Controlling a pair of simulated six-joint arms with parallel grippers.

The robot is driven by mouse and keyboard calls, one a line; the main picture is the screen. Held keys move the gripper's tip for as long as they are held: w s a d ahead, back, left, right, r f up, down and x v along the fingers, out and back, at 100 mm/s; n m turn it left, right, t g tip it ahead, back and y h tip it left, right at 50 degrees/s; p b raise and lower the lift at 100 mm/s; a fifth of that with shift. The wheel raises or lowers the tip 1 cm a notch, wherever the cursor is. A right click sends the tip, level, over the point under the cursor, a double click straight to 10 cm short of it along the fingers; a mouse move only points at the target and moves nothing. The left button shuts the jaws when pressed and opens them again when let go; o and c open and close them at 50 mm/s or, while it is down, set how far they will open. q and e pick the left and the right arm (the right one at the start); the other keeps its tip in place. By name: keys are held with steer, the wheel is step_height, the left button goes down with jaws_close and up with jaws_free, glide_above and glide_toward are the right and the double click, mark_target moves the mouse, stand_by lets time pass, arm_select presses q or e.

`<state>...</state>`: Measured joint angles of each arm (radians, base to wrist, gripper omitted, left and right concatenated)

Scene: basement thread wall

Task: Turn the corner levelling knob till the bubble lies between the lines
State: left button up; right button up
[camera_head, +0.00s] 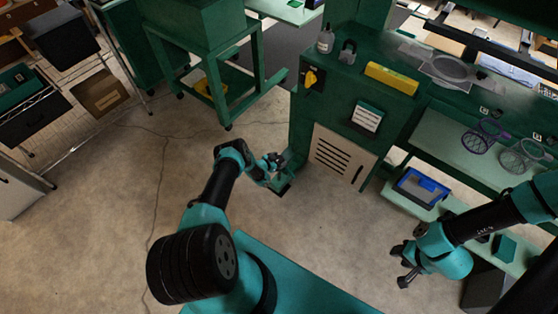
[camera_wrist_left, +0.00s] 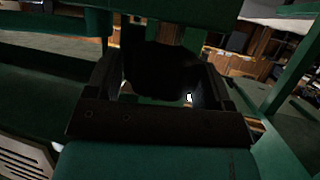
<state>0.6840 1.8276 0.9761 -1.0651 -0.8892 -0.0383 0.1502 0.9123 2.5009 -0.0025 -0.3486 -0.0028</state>
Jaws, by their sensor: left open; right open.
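My left gripper (camera_head: 274,166) is low at the near left corner of the green machine (camera_head: 302,130), close to the floor. In the left wrist view its two fingers (camera_wrist_left: 160,88) stand apart, one on each side of a dark rounded thing, seemingly the levelling knob (camera_wrist_left: 160,62). I cannot tell whether the fingers touch it. In the head view the gripper hides that knob. A yellow bar (camera_head: 391,78), perhaps the level, lies on the machine's top; its bubble and lines are too small to make out. My right gripper (camera_head: 403,264) is open and empty above the floor at the right.
A bottle (camera_head: 325,40) and a dark padlock-shaped item (camera_head: 347,51) stand on the machine's top. A vented panel (camera_head: 342,156) is on its front. A blue bin (camera_head: 420,187) sits on the low shelf at right. The floor (camera_head: 110,215) at left is clear except for thin dark lines.

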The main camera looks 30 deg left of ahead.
arm_select(q)
steer(key=shift+w, duration=0.15)
steer(key=c, duration=0.6)
steer(key=shift+d+n+y, duration=0.1)
steer(key=shift+n+y, duration=0.4)
steer(key=shift+y, duration=0.1)
steer(key=shift+n+t+y, duration=0.4)
steer(key=shift+n+y, duration=0.9)
steer(key=shift+y, duration=0.2)
steer(key=n+y, duration=0.3)
steer(key=y, duration=0.1)
steer(key=shift+n, duration=0.3)
steer(key=n+g+y, duration=0.1)
steer(key=n+y, duration=0.2)
steer(key=shift+g, duration=0.4)
steer(key=shift+n+g+y, duration=1.4)
steer(key=shift+n+y, duration=0.5)
steer(key=shift+n, duration=0.1)
steer(key=shift+g, duration=0.3)
